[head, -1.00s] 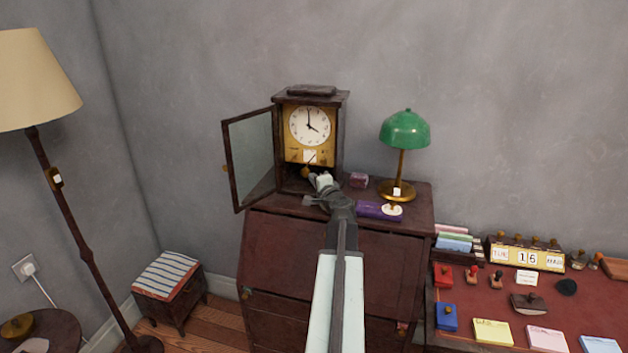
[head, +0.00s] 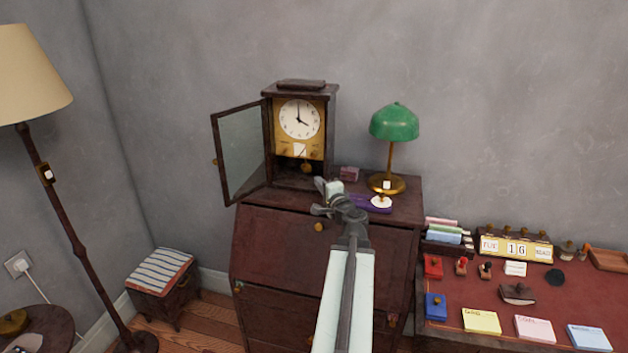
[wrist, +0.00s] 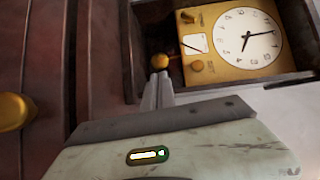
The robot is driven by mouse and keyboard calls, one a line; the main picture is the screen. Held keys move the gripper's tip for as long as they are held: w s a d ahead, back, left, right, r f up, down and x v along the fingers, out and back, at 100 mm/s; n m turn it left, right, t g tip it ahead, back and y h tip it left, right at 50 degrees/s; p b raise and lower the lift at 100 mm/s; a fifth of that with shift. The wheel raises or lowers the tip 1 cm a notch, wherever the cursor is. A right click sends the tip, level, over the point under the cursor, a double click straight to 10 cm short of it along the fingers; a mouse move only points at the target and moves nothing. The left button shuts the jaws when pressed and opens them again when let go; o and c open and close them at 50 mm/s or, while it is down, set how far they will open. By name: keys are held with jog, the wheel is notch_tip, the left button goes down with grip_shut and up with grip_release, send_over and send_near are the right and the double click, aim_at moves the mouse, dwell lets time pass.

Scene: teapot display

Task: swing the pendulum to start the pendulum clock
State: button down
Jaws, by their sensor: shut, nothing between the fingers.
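The pendulum clock (head: 331,125) stands on the dark cabinet, its glass door (head: 245,150) swung open to the left. Its white dial (head: 299,119) sits above a gold plate. The round gold pendulum bob (head: 306,168) hangs below the plate, and it also shows in the wrist view (wrist: 159,61). My gripper (head: 322,187) is shut and empty, in front of the clock's lower right. In the wrist view its closed fingertips (wrist: 160,78) appear just below the bob. Whether they touch it I cannot tell. The pendulum's rod is hard to make out.
A green lamp (head: 394,122) stands right of the clock on the cabinet (head: 270,250). A small purple box (head: 349,173) lies between them. A purple item (head: 362,201) lies beside my wrist. A red-topped desk (head: 590,285) with stationery is at right, a floor lamp (head: 30,75) at left.

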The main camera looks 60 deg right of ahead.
aim_at(308, 169)
jog(key=x, duration=0.9)
jog(key=shift+w+d, duration=0.25)
